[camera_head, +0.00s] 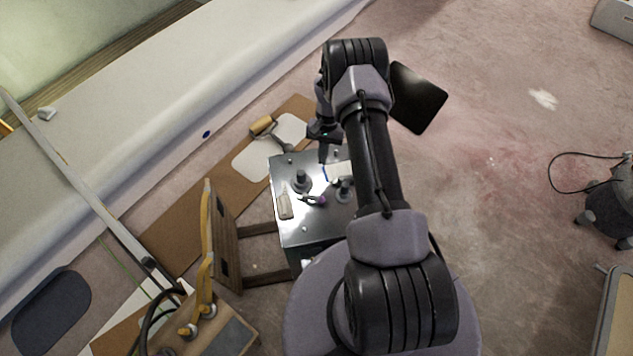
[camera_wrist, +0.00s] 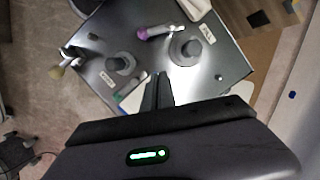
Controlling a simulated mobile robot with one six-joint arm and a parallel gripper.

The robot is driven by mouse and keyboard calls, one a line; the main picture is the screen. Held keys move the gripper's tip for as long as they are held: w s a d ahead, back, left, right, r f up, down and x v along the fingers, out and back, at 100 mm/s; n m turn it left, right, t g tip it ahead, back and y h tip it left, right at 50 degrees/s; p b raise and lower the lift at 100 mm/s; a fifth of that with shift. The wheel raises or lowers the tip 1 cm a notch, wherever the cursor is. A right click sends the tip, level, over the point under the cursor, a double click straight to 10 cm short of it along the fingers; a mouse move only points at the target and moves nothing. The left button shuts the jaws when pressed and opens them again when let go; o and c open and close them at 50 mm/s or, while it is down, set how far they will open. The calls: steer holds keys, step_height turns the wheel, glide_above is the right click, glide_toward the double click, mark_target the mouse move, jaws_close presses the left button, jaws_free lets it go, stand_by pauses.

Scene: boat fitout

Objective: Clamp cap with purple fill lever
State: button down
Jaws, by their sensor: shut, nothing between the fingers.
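The purple-ended lever (camera_head: 319,201) lies on the grey metal panel (camera_head: 293,235), between and just in front of two round dark caps. It also shows in the wrist view (camera_wrist: 153,32), its pale end pointing towards the right cap (camera_wrist: 184,49). The left cap (camera_wrist: 120,64) stands apart from the lever. In the head view these caps are the left one (camera_head: 302,182) and the right one (camera_head: 344,189). I cannot tell whether the lever touches a cap. My gripper (camera_head: 323,157) is shut and empty over the panel's far edge; its fingertips show in the wrist view (camera_wrist: 158,78).
A wooden frame with yellow parts (camera_head: 208,235) stands left of the panel. Small white labels lie near the caps. Open floor is to the right.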

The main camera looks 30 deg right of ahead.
mark_target(320, 189)
steer(key=shift+s+f, duration=0.1)
steer(key=shift+f, duration=0.2)
steer(key=b+x, duration=0.2)
steer(key=x, duration=0.8)
steer(key=shift+s+a+f+b, duration=0.15)
steer(key=shift+b, duration=0.25)
steer(key=shift+s+a+r, duration=0.25)
steer(key=shift+s+a, duration=0.2)
steer(key=shift+s+a+r, duration=0.25)
steer(key=shift+s+a, duration=0.2)
steer(key=shift+s, duration=0.05)
steer(key=shift+s+a+r, duration=0.1)
steer(key=shift+s+a, duration=0.25)
